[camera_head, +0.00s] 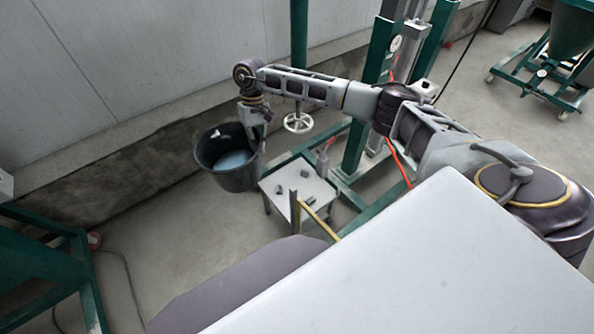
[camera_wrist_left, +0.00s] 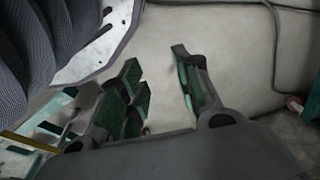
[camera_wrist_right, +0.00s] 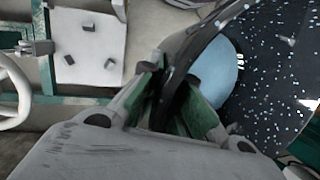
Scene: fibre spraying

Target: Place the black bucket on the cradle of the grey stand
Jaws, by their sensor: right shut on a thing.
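The black bucket (camera_head: 216,171) hangs in the air left of the grey stand in the head view, with something pale blue inside. My right gripper (camera_head: 255,127) is shut on its rim. In the right wrist view, the green-padded fingers pinch the wall of the bucket (camera_wrist_right: 262,93), which is speckled inside. The grey stand (camera_head: 310,190) has a flat light top with several small dark blocks that form the cradle. The top of the stand (camera_wrist_right: 92,46) is bare between the blocks. My left gripper (camera_wrist_left: 162,72) is open and empty over the floor; the head view does not show it.
Green posts and a frame (camera_head: 357,148) stand behind and right of the grey stand. A white handwheel (camera_head: 298,123) is close behind it. A wall runs along the left and back. A green frame (camera_head: 45,262) is at lower left. Floor between is clear.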

